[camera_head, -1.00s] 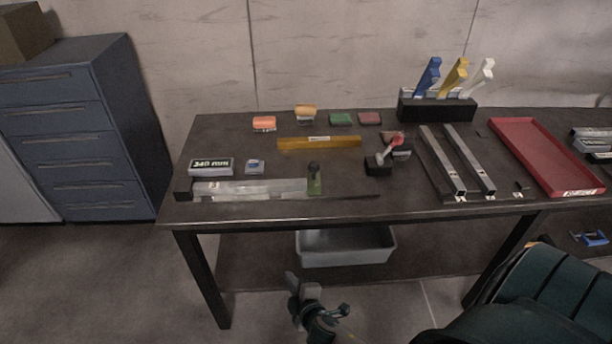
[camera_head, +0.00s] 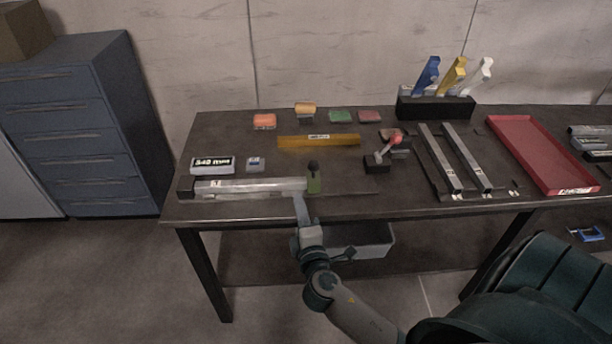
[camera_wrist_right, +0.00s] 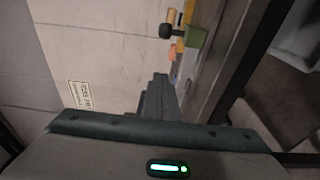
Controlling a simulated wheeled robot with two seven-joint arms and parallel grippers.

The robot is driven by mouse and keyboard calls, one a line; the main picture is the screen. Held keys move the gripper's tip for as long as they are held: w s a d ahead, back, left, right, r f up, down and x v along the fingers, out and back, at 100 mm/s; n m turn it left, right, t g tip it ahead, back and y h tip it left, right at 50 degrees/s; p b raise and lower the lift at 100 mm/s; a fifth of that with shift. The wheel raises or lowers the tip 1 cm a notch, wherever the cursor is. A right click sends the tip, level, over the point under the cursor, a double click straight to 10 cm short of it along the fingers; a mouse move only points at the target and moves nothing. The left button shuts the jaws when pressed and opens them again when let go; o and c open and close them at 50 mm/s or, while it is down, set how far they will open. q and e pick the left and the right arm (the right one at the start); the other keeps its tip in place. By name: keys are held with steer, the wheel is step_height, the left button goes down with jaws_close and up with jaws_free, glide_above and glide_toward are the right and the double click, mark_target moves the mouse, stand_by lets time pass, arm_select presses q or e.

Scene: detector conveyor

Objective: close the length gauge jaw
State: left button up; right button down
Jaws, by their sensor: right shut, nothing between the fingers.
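The length gauge lies along the table's front left, with a dark fixed stop (camera_head: 186,187) at its left end. Its green sliding jaw (camera_head: 314,184) carries a black knob (camera_head: 313,165). A light metal bar (camera_head: 250,186) lies between stop and jaw; its right end is close to the jaw, and I cannot tell whether they touch. My right gripper (camera_head: 299,197) is shut and empty at the table's front edge, in front of the bar's right end and just left of the jaw. In the right wrist view the green jaw (camera_wrist_right: 196,38) stands beyond the fingertips (camera_wrist_right: 160,77). My left gripper is out of view.
A 340 mm display (camera_head: 212,165) and a small grey block (camera_head: 255,164) stand behind the gauge. A yellow bar (camera_head: 318,141) and a red-knobbed clamp (camera_head: 379,162) lie farther back. A grey bin (camera_head: 376,247) sits below.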

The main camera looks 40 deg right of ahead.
mark_target(313, 174)
steer(key=w+d+p, duration=0.1)
steer(key=w+d, duration=0.1)
steer(key=w+d+p, duration=0.2)
steer(key=w, duration=0.1)
steer(key=w+d+p, duration=0.1)
steer(key=w+d, duration=0.1)
steer(key=w, duration=0.1)
steer(key=shift+w+d+r, duration=0.1)
steer(key=shift+w+d, duration=0.1)
steer(key=shift+s+d+p, duration=0.15)
steer(key=shift+d+p, duration=0.2)
steer(key=shift+d, duration=0.3)
